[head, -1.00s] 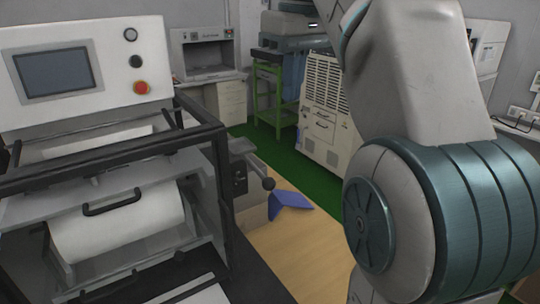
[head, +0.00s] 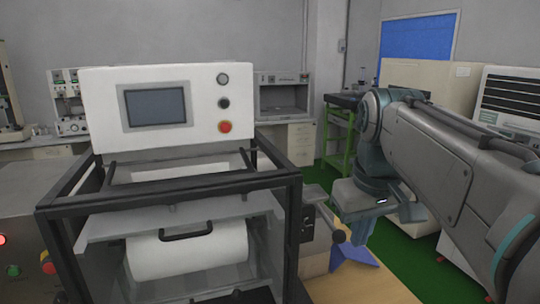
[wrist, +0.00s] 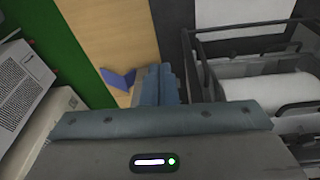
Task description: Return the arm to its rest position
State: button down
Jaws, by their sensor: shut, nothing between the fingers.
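My arm reaches in from the right of the head view, with its wrist above the light wooden surface, to the right of the machine. My gripper (head: 358,234) points down there; its fingers also show in the wrist view (wrist: 159,84), pressed together with nothing between them. Below it, a blue folded object (head: 354,262) lies on the wooden surface (head: 372,286). In the wrist view that blue object (wrist: 118,80) is left of the fingers, apart from them as far as I can tell.
A machine with a black frame (head: 170,198), a screen (head: 156,105) and a white roll (head: 186,252) stands left of my gripper. A green-legged stand (head: 338,140), a white cabinet (head: 510,100) and the green floor (head: 395,252) lie beyond. Grey walls enclose the back.

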jog(key=s+f+m, duration=0.1)
jog(key=s+f, duration=0.1)
jog(key=f, duration=0.4)
jog(key=s+f, duration=0.3)
jog(key=f, duration=0.2)
jog(key=s+f+m+t, duration=0.1)
jog(key=s+f, duration=0.2)
jog(key=f, duration=0.3)
jog(key=shift+s+a+f+m, duration=0.15)
jog(key=shift+s+f+m, duration=0.1)
jog(key=shift+f+m, duration=0.05)
jog(key=shift+a, duration=0.15)
